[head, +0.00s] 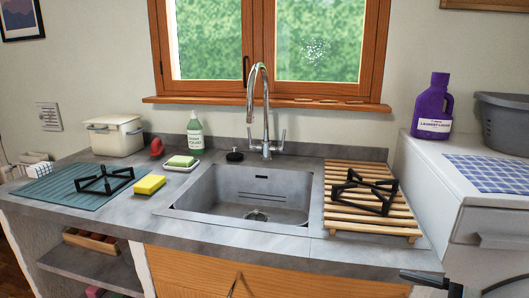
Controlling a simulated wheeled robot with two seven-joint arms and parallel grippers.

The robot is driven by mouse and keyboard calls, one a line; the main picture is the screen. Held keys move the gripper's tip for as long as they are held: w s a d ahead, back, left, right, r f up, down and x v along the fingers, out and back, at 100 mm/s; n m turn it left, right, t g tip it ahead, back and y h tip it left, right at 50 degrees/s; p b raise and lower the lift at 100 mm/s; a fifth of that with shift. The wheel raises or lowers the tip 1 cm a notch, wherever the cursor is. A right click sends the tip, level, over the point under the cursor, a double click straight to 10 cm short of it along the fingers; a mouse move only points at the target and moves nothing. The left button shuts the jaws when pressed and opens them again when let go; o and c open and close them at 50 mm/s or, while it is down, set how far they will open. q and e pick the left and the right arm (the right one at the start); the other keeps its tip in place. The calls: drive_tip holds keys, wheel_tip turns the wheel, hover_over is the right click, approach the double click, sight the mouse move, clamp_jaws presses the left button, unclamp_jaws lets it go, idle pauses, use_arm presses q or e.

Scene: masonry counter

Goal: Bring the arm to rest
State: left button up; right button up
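A dark grey and black part at the bottom right edge looks like my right gripper (428,281). It is in front of the counter's right end, low and apart from the things on top. Its fingers are too small and cut off to tell whether they are open or shut. My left gripper is not in view. One black pan support (104,180) lies on the teal ribbed mat (60,190) at the left. Another black pan support (364,192) lies on the wooden slatted rack (340,222) right of the sink (250,195).
A yellow sponge (149,184), a green soap block (182,161) on a white dish, a soap bottle (195,134) and a cream bin (116,136) stand left of the tap (266,110). A purple detergent bottle (433,107) and grey basin (505,122) stand on the white machine (420,165).

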drive_tip(key=s+a+f+m+h, duration=0.4)
drive_tip(key=s+a+f+m, duration=0.1)
drive_tip(key=f, duration=0.4)
drive_tip(key=s+a+f+m+h, duration=0.4)
drive_tip(key=a+f+m, duration=0.3)
drive_tip(key=a+f, duration=0.2)
drive_tip(key=shift+s+a, duration=0.3)
drive_tip(key=shift+s, duration=0.45)
